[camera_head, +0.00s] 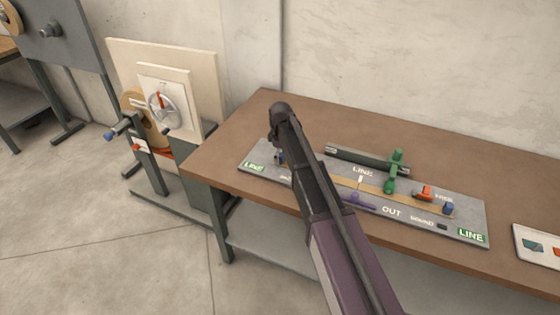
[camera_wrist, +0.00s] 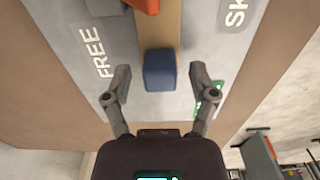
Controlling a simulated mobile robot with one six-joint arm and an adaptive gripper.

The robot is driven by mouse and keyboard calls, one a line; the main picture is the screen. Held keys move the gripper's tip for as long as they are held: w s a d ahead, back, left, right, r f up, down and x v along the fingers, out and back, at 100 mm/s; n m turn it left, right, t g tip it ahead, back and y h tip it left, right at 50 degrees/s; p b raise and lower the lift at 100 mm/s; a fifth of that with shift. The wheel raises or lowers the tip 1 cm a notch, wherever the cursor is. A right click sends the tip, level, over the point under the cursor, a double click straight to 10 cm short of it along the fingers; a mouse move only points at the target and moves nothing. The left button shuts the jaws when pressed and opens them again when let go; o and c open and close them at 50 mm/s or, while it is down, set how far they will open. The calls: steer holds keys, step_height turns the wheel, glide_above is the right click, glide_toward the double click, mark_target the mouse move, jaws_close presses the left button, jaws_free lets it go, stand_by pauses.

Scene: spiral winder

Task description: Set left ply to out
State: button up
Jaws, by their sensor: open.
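The grey panel (camera_head: 460,222) lies on the brown bench, with LINE and OUT printed at its middle. My gripper (camera_head: 277,148) is over the panel's left end. In the wrist view my gripper (camera_wrist: 158,83) is open, with a blue block (camera_wrist: 160,70) between and slightly beyond its fingertips, with gaps on both sides. The block sits on a tan strip (camera_wrist: 160,22). FREE is printed to its left, and a partly cut-off word starting SK to its right. An orange piece (camera_wrist: 146,5) is at the top edge. My arm hides much of the panel's left half.
On the panel's right are a green bracket (camera_head: 395,172), a dark roller (camera_head: 365,160), an orange piece (camera_head: 425,192) and a blue block (camera_head: 448,208). A purple piece (camera_head: 357,200) lies near OUT.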

mark_target(261, 157)
steer(key=shift+f, duration=0.25)
jaws_close()
steer(key=w+a, duration=0.1)
steer(key=a, duration=0.1)
steer(key=w+a, duration=0.1)
steer(key=a, duration=0.2)
steer(key=w+a, duration=0.1)
steer(key=a, duration=0.2)
stand_by(0.3)
jaws_free()
steer(key=shift+a, duration=0.1)
steer(key=shift+s+d, duration=0.1)
steer(key=shift+d, duration=0.15)
